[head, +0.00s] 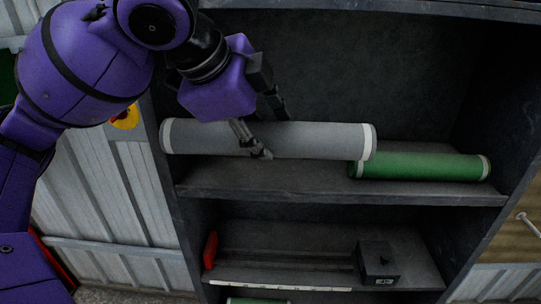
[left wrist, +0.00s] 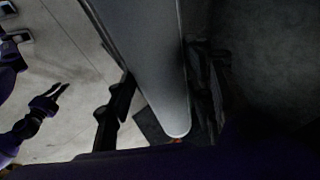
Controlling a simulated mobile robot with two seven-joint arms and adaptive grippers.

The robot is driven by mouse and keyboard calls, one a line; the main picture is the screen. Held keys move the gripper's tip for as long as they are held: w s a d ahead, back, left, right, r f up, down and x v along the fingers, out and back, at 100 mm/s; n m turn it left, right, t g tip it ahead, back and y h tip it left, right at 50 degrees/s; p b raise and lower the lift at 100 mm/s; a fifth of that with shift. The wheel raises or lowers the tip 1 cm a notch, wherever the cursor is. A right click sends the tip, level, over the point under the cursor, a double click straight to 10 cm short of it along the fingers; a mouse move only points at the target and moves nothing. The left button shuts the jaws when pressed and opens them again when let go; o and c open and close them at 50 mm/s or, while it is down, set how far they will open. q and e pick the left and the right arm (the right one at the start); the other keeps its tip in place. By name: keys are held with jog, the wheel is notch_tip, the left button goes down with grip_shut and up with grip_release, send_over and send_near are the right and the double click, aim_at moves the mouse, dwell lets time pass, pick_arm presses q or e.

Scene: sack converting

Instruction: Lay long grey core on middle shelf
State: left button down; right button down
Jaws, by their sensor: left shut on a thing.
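The long grey core (head: 320,140) has pale end caps and lies level across the head view. My left gripper (head: 262,132) is shut around it near its middle. The core also shows between the fingers in the left wrist view (left wrist: 155,60). In the head view it appears above the shelf board (head: 340,191) that bears a green core. Its left end overlaps the cabinet's left side panel, and its right end overlaps the green core's left end. Contact with the shelf cannot be told. My right gripper (left wrist: 58,92) shows small in the left wrist view, its fingers apart and empty.
The green core (head: 425,167) lies at the right on the same shelf. The lower shelf (head: 290,273) holds a black box (head: 377,262) and a red item (head: 210,250) at its left. Another green roll (head: 258,301) shows at the bottom edge. Cabinet side panels bound the shelves.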

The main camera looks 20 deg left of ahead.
aim_at(261, 129)
pick_arm(q)
jog(key=w, duration=0.1)
jog(key=w+a+f, duration=0.1)
jog(key=w, duration=0.1)
jog(key=w+a+f, duration=0.1)
jog(key=shift+w, duration=0.15)
jog(key=w+f, duration=0.1)
jog(key=w+a+f, duration=0.1)
jog(key=w+f, duration=0.1)
jog(key=w+a+f, duration=0.1)
jog(key=f, duration=0.1)
jog(key=shift+w+f, duration=0.2)
jog(key=shift+w, duration=0.1)
jog(key=f, duration=0.3)
jog(key=shift+w+a+f, duration=0.15)
jog(key=shift+w+f, duration=0.15)
jog(key=shift+f, duration=0.05)
pick_arm(e)
jog(key=shift+w+r, duration=0.3)
jog(key=shift+w, duration=0.3)
pick_arm(q)
jog(key=shift+f, duration=0.15)
pick_arm(e)
jog(key=shift+s, duration=0.1)
